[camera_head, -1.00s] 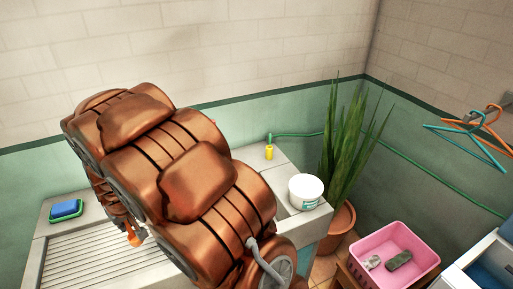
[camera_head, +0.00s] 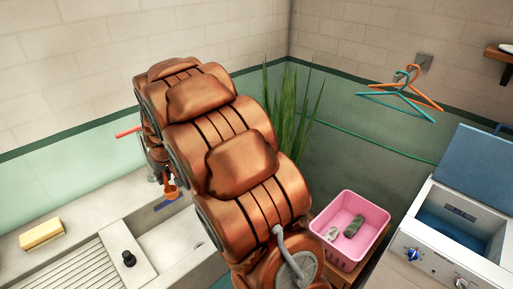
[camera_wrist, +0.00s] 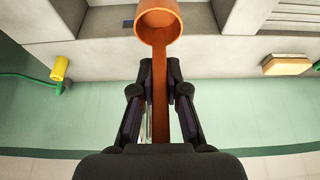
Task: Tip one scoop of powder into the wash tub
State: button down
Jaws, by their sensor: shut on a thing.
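An orange scoop (camera_wrist: 160,100) with a round cup and a long handle is in my gripper (camera_wrist: 159,70). The dark fingers are shut on its handle. No powder is plain in the cup, which the wrist view cuts off at its top edge. In the head view the scoop (camera_head: 170,192) hangs over the concrete sink (camera_head: 150,245), small and partly behind my arm. The washing machine (camera_head: 445,245) stands at the right with its lid up and a blue inside. I cannot tell which is the wash tub. The white container from earlier is out of sight.
A yellow block (camera_head: 42,233) lies on the sink ledge beside the ribbed board. A black plug-like piece (camera_head: 129,258) stands near it. A pink crate (camera_head: 350,228) with small items sits at the right of my arm. A plant (camera_head: 285,120) and hangers (camera_head: 405,92) are behind.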

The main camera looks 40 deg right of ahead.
jog(key=d+r+b, duration=0.1)
jog(key=d+b, duration=0.7)
jog(key=d, duration=0.8)
jog(key=s+d+r+b, duration=0.3)
jog(key=s+d+b, duration=0.5)
jog(key=d, duration=0.6)
jog(key=shift+s+a+f+b, duration=0.15)
jog(key=shift+f+b, duration=0.75)
jog(key=shift+f, duration=1.4)
jog(key=shift+s+a+f+b, duration=0.15)
jog(key=shift+f+b, duration=0.8)
jog(key=shift+f, duration=1.35)
jog(key=shift+s+f+b, duration=0.25)
jog(key=shift+f+b, duration=0.65)
jog(key=shift+f, duration=1.4)
jog(key=shift+r, duration=0.1)
notch_tip(320, 180, up, 9)
jog(key=p, duration=0.3)
jog(key=shift+p, duration=0.3)
